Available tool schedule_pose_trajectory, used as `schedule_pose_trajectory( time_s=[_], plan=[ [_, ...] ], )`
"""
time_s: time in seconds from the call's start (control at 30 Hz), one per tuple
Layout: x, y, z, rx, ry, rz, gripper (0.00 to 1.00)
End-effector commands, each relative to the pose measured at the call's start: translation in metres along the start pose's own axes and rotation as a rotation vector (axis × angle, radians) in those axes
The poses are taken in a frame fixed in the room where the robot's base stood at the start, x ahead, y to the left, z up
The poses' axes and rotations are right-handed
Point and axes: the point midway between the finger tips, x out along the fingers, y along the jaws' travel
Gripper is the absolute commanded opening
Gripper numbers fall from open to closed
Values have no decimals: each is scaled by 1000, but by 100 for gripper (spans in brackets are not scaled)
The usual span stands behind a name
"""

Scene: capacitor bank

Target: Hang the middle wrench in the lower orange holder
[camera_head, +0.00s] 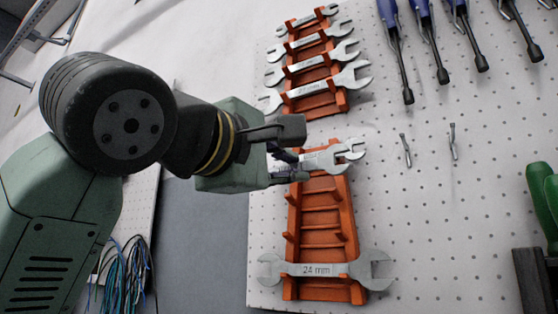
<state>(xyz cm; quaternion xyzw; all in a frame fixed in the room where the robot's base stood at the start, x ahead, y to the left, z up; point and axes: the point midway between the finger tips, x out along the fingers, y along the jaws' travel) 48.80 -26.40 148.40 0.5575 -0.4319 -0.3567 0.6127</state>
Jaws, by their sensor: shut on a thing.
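My gripper (288,164) is shut on a silver open-end wrench (325,160), near its left part. This wrench lies across the top end of the lower orange holder (320,217), with its open jaw pointing right; whether it touches the holder I cannot tell. The gripper hides the wrench's left end. The lower orange holder is fixed on the pegboard, with several empty slots in its middle. A large wrench marked 24 mm (317,270) rests across its bottom slot.
An upper orange holder (318,105) carries several wrenches (322,88) just above my gripper. Two small metal hooks (405,150) stick out of the white pegboard (430,215). A green-handled tool (543,195) is at the right edge.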

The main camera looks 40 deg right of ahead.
Motion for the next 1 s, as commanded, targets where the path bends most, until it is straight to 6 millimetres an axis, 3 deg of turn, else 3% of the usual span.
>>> schedule_pose_trajectory(
  time_s=[1.0],
  plan=[
    [56,-20,-1,0,2,-1,0]
  ],
)
